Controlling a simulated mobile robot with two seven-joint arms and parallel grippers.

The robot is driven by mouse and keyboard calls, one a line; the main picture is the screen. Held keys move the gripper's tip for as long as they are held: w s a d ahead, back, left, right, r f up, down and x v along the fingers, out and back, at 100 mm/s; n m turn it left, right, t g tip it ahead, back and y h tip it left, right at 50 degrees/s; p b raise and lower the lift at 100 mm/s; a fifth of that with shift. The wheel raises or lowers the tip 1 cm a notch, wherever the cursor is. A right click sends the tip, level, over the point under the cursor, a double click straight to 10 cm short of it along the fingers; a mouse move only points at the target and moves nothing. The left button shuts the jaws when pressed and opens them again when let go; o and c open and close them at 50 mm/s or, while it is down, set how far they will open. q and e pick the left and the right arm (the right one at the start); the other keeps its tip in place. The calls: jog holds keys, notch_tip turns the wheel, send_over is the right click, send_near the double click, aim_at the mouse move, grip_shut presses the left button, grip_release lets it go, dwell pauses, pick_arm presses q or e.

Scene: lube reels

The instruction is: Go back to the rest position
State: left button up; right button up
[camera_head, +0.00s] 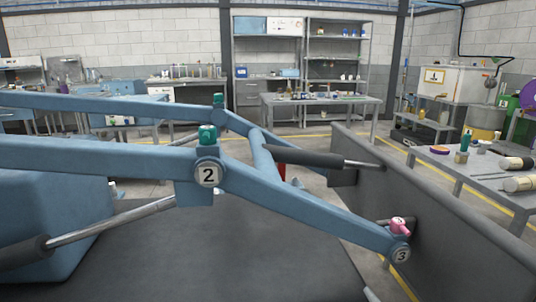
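Neither of my grippers shows in the head view. A large blue loader frame (300,205) with two long arms fills the foreground. A joint marked 2 (208,174) has a teal fitting (207,135) on top of it. A second teal fitting (218,99) sits on the arm behind. At the right lower end, a joint marked 3 (401,253) has a pink fitting (399,226) just above it. No gripper touches these parts in this view.
A dark grey bucket (430,215) stands at the right of the loader. A grey table (466,172) with tools and small containers is beyond it at right. A workbench (320,101) and a shelf unit (337,62) stand at the back. Open floor lies between.

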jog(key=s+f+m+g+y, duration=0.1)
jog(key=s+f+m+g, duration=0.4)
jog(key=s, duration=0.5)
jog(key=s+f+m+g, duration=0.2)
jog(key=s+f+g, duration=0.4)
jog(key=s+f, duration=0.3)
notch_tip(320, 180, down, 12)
pick_arm(q)
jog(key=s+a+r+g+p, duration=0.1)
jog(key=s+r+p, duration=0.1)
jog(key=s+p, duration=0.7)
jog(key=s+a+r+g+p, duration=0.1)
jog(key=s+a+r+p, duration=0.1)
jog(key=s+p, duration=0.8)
jog(key=p, duration=0.8)
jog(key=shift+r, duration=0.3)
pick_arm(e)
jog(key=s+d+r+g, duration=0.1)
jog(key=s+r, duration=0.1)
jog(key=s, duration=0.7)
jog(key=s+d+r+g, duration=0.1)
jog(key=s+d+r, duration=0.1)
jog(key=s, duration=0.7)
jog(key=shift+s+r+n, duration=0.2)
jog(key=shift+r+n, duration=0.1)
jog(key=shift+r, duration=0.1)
